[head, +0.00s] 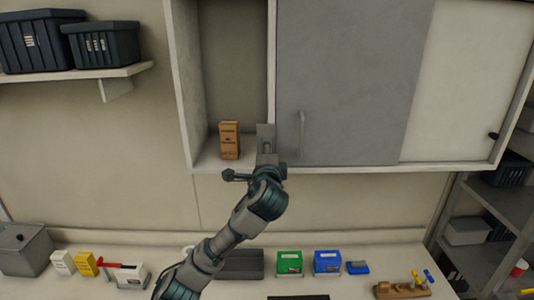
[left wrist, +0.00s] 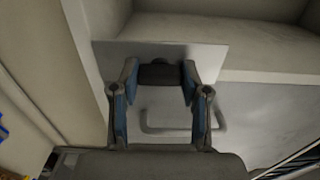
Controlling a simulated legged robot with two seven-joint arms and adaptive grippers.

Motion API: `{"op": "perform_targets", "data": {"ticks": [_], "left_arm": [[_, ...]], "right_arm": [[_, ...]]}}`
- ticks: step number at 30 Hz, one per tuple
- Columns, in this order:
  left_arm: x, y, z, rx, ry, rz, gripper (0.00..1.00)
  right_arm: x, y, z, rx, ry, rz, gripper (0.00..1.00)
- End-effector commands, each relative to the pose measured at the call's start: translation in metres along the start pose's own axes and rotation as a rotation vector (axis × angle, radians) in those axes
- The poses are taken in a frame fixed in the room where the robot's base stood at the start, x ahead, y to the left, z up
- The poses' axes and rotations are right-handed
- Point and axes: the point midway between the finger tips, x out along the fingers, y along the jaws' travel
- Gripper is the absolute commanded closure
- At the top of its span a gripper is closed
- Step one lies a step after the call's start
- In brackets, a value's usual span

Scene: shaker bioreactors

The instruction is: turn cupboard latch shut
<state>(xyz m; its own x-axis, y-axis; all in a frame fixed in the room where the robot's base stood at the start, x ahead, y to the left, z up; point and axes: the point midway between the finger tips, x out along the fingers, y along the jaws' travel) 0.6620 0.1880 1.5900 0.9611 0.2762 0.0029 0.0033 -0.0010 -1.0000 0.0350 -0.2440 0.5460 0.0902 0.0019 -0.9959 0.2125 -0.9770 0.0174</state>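The wall cupboard has a grey sliding door (head: 350,75), and its left compartment stands uncovered. A small grey metal latch plate (head: 265,131) sits at the door's lower left edge. In the left wrist view the plate (left wrist: 212,58) carries a dark latch knob (left wrist: 160,73). My left gripper (head: 267,157) reaches up to the latch from below. In the left wrist view its blue-padded fingers stand apart, one on each side of the knob; I cannot tell whether they touch it. My right gripper is in neither view.
A vertical door handle (head: 302,134) is right of the latch. A brown box (head: 229,140) stands in the open compartment, left of the latch. Dark bins (head: 102,45) sit on a shelf at upper left. Below, the bench holds green (head: 289,262) and blue (head: 327,262) boxes.

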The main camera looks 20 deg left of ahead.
Motion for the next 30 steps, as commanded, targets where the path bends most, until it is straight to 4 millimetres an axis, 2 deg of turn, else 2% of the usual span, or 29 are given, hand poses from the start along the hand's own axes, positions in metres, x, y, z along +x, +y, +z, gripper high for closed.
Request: {"op": "perform_targets", "data": {"ticks": [8, 14, 30], "left_arm": [[0.001, 0.004, -0.001, -0.014, 0.000, 0.008, 0.89], [0.001, 0.006, -0.002, -0.091, 0.000, 0.010, 0.89], [0.001, 0.009, -0.003, -0.561, -0.001, 0.017, 0.89]], "right_arm": [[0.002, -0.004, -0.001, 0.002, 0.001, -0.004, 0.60], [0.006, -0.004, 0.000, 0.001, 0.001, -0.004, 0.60], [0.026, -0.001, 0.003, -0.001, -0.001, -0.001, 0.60]]}}
